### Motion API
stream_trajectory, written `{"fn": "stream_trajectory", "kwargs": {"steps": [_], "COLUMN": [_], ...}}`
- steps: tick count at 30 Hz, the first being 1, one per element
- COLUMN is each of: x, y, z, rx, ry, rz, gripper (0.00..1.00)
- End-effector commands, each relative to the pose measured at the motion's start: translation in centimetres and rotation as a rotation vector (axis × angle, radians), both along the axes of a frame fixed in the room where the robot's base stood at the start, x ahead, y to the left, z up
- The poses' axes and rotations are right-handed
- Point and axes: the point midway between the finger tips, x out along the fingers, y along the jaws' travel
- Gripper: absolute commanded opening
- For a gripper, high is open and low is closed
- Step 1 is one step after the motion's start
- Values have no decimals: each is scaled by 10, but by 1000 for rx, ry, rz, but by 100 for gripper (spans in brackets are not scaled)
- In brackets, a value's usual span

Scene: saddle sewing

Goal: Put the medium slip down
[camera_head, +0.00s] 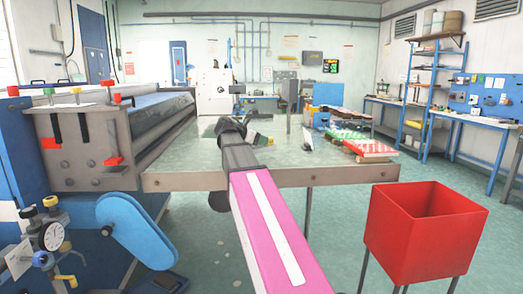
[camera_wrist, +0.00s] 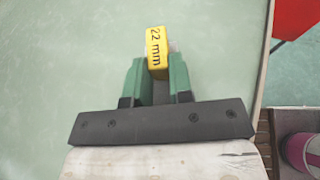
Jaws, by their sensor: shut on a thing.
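My gripper (camera_wrist: 158,78) has green fingers and is shut on a small yellow block marked "22 mm", which I take as the medium slip (camera_wrist: 156,46). The slip's marked face shows beyond the fingertips; its lower part is hidden between them. In the head view, my gripper (camera_head: 262,139) is over the grey table (camera_head: 190,178), with a small bit of yellow at its tip. In the wrist view, a pale surface with a straight edge on the right lies behind the slip. I cannot tell the gap between slip and table.
Red and green patterned stacks (camera_head: 368,148) lie at the table's right end. A red bin (camera_head: 415,245) stands in front on the right. A large roller machine (camera_head: 90,140) stands at the left. The table's near left part looks clear.

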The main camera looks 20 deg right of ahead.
Motion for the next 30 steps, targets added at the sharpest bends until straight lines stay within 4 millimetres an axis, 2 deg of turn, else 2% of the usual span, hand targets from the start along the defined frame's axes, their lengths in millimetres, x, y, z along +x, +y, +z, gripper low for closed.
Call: {"fn": "stream_trajectory", "kwargs": {"steps": [10, 21, 22, 24, 30], "x": [0, 0, 0, 1, 1], "y": [0, 0, 0, 0, 0], "z": [-37, -40, -41, -40, -40], "rx": [-1, -1, 0, 0, 0], "ry": [2, 0, 0, 0, 0], "rz": [1, 0, 0, 0, 0], "gripper": [0, 0, 24, 46, 46]}}
